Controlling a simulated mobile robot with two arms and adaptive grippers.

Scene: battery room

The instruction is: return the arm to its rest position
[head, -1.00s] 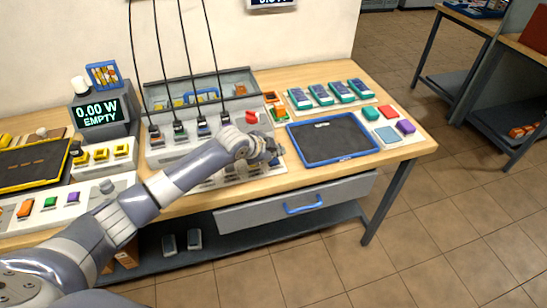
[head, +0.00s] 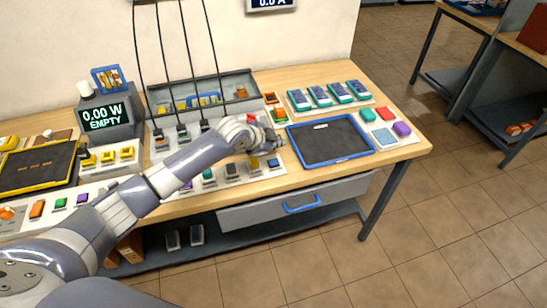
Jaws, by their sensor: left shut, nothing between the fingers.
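My left arm (head: 165,180) reaches in from the lower left across the workbench (head: 265,198). My left gripper (head: 272,142) is shut and empty. It is over the bench, just left of the blue-rimmed dark tray (head: 320,161) and above the right part of a pale panel with a row of coloured blocks. The blue block (head: 273,163) at the panel's right end shows just below the gripper. The arm hides part of the panels behind it. My right gripper is not in view.
A display reading "0.00 W EMPTY" (head: 103,114) stands at the back left. Several black cables hang behind the arm. Several teal-and-purple devices (head: 320,96) lie at the back right. A drawer (head: 250,213) is under the bench top. Open floor lies to the right.

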